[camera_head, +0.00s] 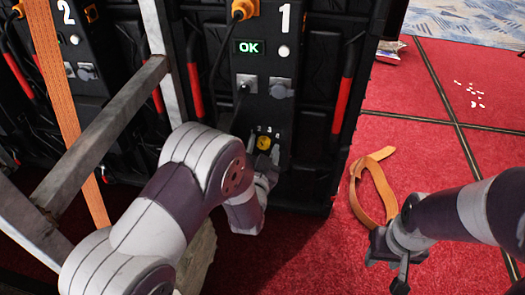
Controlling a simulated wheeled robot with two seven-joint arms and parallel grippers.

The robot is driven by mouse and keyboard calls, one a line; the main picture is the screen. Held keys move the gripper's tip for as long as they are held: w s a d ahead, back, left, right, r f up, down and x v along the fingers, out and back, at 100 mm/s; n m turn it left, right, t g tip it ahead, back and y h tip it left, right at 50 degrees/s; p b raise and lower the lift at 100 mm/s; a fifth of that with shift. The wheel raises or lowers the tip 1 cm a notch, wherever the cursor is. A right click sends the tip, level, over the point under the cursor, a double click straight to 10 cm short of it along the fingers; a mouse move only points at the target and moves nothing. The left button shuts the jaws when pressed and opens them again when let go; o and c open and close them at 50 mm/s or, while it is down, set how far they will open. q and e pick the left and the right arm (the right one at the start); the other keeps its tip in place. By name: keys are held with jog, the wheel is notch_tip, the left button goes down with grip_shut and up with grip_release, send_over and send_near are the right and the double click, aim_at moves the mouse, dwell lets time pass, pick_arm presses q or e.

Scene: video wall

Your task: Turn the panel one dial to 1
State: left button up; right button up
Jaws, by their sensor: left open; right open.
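Panel one (265,65) is the black strip marked "1" on the back of the video wall. Its small yellow dial (264,143) is low on the strip, with small white numbers around it. The dial's exact setting is too small to read. My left gripper (263,152) is open, with its fingertips at the dial, seemingly on either side of it. Whether they touch it I cannot tell; my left arm hides part of the area below. My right gripper (396,272) is open and empty, low over the red carpet at right.
A green "OK" display (249,47) is lit on panel one. Panel two (75,40) stands at left. A grey metal brace (100,130) and an orange strap (60,90) cross the left side. Another orange strap (372,185) lies on the carpet, with white bits (470,95) beyond.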

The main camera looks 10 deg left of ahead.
pick_arm(q)
jog(key=c, duration=1)
jog(key=shift+c, duration=0.2)
jog(key=shift+n, duration=0.4)
jog(key=n+p, duration=0.1)
jog(key=n, duration=0.1)
jog(key=shift+n+p, duration=0.35)
jog(key=shift+n, duration=0.05)
jog(key=shift+n+p, duration=0.65)
jog(key=shift+n, duration=1.45)
jog(key=shift+s+f, duration=0.1)
jog(key=o, duration=1)
